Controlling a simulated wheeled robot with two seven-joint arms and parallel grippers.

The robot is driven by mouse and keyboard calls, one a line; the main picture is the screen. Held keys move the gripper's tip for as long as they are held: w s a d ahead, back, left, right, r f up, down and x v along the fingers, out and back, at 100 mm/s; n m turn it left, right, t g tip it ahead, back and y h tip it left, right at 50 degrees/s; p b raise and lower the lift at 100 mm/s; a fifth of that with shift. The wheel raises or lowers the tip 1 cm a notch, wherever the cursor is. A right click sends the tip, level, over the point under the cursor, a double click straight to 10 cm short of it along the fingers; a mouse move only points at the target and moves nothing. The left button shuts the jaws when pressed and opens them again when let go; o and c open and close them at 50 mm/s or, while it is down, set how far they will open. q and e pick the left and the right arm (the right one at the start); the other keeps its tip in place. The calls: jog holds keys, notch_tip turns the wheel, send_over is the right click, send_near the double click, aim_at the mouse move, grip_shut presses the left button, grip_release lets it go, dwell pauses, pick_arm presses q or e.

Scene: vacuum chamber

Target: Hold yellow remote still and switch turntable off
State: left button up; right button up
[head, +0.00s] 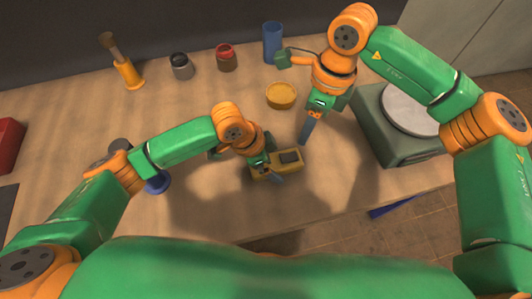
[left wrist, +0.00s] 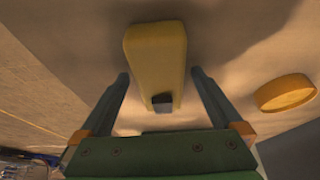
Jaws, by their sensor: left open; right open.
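The yellow remote (head: 294,168) lies on the table near its front edge, with a dark block on its top. In the left wrist view the remote (left wrist: 155,55) lies ahead of and partly between the spread fingers, apart from both. My left gripper (head: 273,172) is open over the remote's left part and hides some of it; its fingers also show in the left wrist view (left wrist: 165,90). My right gripper (head: 304,137) is open and empty, pointing down just behind the remote. The turntable (head: 388,147), a grey-green box with a pale disc, stands to the right.
A yellow bowl (head: 281,96) stands behind the grippers. A blue cup (head: 272,42), a red jar (head: 226,58), a dark jar (head: 181,67) and an orange holder (head: 128,72) stand along the back. A blue item (head: 158,184) is beside my left arm.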

pick_arm(q)
jog(key=shift+d+f, duration=0.1)
jog(key=shift+f, duration=0.15)
grip_shut()
pick_arm(e)
jog(key=shift+a+r, duration=0.1)
jog(key=shift+r, duration=0.05)
jog(key=c, duration=0.4)
jog(key=r+m, duration=0.1)
jog(key=m, duration=0.2)
jog(key=a+r+m, duration=0.1)
jog(key=r+m, duration=0.1)
jog(key=m, duration=0.1)
jog(key=r+m, duration=0.1)
jog(key=m, duration=0.1)
jog(key=shift+s+a+r+m, duration=0.2)
jog(key=shift+a+r+m, duration=0.1)
jog(key=shift+a+m, duration=0.1)
grip_shut()
jog(key=shift+r+m, duration=0.3)
jog(key=shift+m, duration=0.3)
